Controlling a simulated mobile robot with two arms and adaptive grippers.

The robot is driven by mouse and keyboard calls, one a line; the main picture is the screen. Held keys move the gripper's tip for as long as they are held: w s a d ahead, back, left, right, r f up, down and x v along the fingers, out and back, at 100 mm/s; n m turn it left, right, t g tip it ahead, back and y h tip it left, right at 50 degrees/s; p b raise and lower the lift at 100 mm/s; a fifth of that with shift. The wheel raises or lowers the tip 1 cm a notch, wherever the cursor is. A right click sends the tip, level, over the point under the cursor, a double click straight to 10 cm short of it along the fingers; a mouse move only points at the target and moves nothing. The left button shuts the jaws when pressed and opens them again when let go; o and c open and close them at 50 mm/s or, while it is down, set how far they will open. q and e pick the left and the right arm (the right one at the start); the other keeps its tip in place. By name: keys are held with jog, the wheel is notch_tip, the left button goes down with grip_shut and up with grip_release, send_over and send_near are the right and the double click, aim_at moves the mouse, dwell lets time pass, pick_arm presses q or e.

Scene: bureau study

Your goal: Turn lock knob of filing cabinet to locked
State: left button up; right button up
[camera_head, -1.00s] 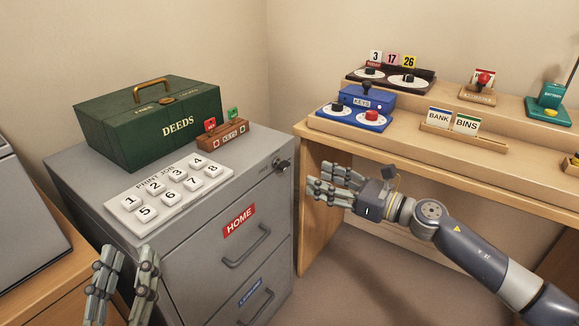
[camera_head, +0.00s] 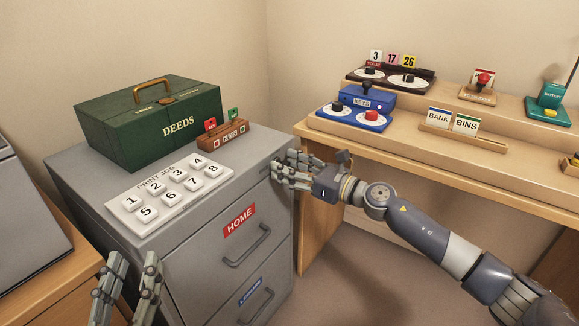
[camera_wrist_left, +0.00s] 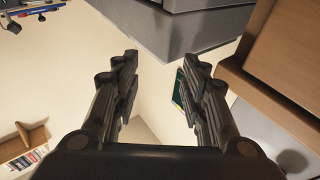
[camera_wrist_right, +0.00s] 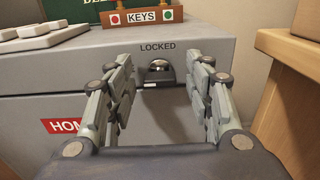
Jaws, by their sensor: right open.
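The grey filing cabinet (camera_head: 200,262) stands at the left of the head view. Its lock knob (camera_wrist_right: 158,70) shows in the right wrist view as a dark, shiny round piece near the top of the front, under the word LOCKED. My right gripper (camera_head: 284,172) is open at the cabinet's upper right front corner and hides the knob in the head view. In the right wrist view its fingertips (camera_wrist_right: 162,66) are on either side of the knob; whether they touch it I cannot tell. My left gripper (camera_head: 132,264) is open and empty in front of the cabinet's left side.
A green DEEDS box (camera_head: 150,125), a KEYS block (camera_head: 222,136) and a PRINT JOB button pad (camera_head: 122,212) are on the cabinet top. A wooden desk (camera_head: 400,150) with several small items stands close on the right.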

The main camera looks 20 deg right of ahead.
jog(key=c, duration=1.1)
jog(key=shift+o, duration=0.2)
